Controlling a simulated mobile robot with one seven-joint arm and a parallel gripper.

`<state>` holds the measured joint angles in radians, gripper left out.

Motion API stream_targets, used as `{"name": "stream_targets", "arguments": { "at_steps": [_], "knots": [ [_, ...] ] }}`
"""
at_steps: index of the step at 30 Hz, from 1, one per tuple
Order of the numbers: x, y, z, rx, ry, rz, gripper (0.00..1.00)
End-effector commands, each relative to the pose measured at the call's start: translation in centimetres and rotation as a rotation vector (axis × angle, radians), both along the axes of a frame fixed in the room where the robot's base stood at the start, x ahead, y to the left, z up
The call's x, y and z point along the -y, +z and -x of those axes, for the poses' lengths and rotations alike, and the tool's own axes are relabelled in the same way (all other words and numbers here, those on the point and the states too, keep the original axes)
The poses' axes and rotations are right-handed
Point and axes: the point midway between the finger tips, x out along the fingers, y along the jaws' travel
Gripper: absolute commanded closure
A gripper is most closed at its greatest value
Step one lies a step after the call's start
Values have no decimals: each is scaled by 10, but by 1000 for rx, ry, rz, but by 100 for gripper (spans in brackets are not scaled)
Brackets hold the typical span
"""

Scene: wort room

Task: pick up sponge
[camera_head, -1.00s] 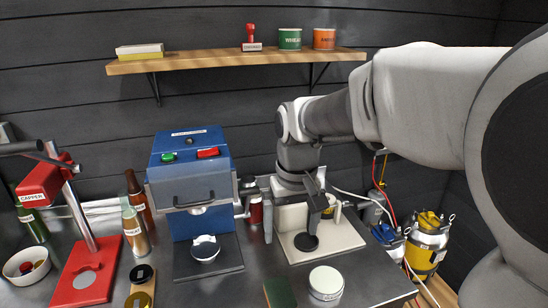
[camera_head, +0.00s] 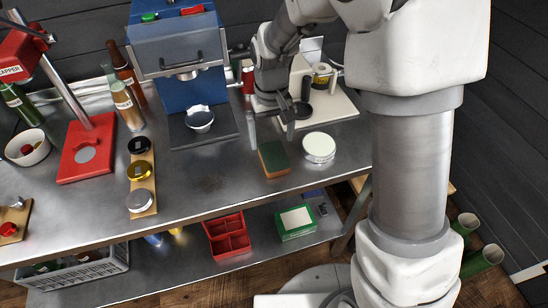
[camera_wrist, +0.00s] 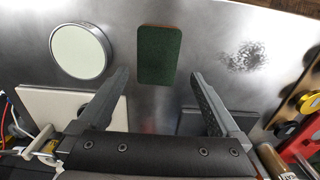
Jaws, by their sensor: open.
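The sponge (camera_head: 273,159) lies flat on the metal bench in the head view, dark green on top with an orange-brown edge. In the wrist view the sponge (camera_wrist: 159,55) lies beyond the fingertips, roughly in line with the gap between them. My gripper (camera_head: 269,127) is above the bench just behind the sponge, open and apart from it. In the wrist view my gripper (camera_wrist: 160,78) shows two dark fingers spread wide with nothing between them.
A round white-lidded tin (camera_head: 319,147) stands close right of the sponge. The blue machine (camera_head: 181,62) and its dark base plate are behind left. A cream board (camera_head: 335,105) lies behind right. A wooden strip with lids (camera_head: 142,178) is at left. Bench left of the sponge is clear.

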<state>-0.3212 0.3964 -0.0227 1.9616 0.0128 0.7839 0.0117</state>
Motion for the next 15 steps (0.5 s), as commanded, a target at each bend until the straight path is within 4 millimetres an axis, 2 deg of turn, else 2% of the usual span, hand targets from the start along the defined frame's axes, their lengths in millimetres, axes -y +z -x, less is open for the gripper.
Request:
{"name": "stream_targets", "arguments": {
  "at_steps": [5, 12, 15],
  "knots": [
    [1, -12, 0, -3, 0, 1, 0],
    [3, -46, -5, -3, 1, 1, 0],
    [3, -55, -5, -1, 2, 0, 0]
  ]
}}
